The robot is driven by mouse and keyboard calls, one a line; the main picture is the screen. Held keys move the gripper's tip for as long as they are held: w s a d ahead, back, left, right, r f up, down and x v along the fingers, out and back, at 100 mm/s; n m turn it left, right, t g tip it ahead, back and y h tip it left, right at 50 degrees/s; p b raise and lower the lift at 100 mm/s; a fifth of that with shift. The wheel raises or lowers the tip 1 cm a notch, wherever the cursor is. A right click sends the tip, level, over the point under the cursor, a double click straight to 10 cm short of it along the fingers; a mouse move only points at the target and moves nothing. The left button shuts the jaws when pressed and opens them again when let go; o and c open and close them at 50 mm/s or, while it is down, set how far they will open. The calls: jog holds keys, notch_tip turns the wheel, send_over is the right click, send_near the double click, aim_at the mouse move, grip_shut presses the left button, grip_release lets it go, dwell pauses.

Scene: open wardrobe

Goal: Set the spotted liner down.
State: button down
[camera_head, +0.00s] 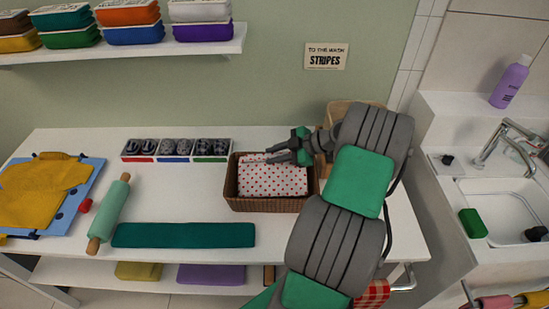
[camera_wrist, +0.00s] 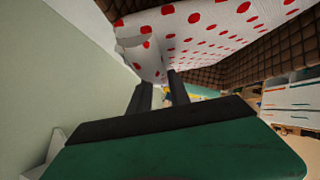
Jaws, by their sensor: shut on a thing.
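The spotted liner (camera_head: 268,180) is white with red dots and lies inside a brown wicker basket (camera_head: 268,205) on the white table. My gripper (camera_head: 280,155) is at the basket's back right, level with the rim. In the wrist view the two dark fingers (camera_wrist: 162,92) are shut on the edge of the spotted liner (camera_wrist: 215,28), which fills the top of that view. The basket's woven wall (camera_wrist: 275,55) shows behind the liner. The liner's underside and its contact with the basket floor are hidden.
A second, lighter basket (camera_head: 345,112) stands behind my arm. A sectioned tray (camera_head: 177,149), a teal folded cloth (camera_head: 184,235), a rolling pin (camera_head: 109,213) and a yellow shirt (camera_head: 40,190) lie to the left. A sink (camera_head: 500,205) is at right. A shelf (camera_head: 120,52) hangs above.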

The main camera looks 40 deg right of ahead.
jog(key=shift+f, duration=1.2)
jog(key=c, duration=1.2)
grip_release()
jog(key=shift+r, duration=0.15)
